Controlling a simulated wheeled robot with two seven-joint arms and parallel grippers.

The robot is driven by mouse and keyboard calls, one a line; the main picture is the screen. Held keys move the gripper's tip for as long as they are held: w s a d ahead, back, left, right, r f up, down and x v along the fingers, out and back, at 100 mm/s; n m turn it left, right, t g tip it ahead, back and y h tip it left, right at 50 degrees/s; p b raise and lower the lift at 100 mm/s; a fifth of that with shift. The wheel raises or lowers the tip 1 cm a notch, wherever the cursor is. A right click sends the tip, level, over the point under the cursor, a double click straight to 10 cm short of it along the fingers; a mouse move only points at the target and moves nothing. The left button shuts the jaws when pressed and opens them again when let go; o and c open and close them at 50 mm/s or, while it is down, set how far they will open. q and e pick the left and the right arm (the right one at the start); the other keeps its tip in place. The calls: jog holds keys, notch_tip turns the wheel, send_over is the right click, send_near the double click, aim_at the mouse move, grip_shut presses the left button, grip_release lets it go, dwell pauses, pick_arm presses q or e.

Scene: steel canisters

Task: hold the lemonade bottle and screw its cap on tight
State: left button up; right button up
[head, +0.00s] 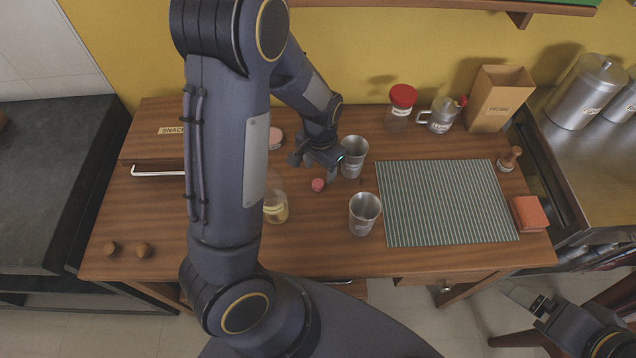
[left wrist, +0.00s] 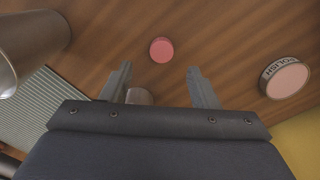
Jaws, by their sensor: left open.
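The lemonade bottle (head: 277,212), clear with a pale yellow content or label, stands on the wooden table, partly hidden behind my left arm. Its top is hard to make out. A small red cap (head: 318,185) lies on the table to the bottle's right; it also shows in the left wrist view (left wrist: 161,50). My left gripper (head: 316,166) is just behind the cap, open. In the left wrist view its fingers (left wrist: 162,86) point toward the cap, with the cap beyond their tips. My right gripper (head: 524,294) is off the table at lower right; its jaw gap is unclear.
Two steel cups stand right of the cap, one behind (head: 354,157) near my left gripper, one in front (head: 364,213). A polish tin (left wrist: 286,78) sits behind the cap. A striped mat (head: 445,203) lies right. A red-lidded jar (head: 401,108) stands at the back.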

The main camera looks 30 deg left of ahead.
aim_at(318, 183)
pick_arm(q)
jog(key=f, duration=0.5)
jog(key=shift+s+a+f, duration=0.1)
jog(key=shift+s+a, duration=0.05)
jog(key=shift+s, duration=0.1)
jog(key=c, duration=1)
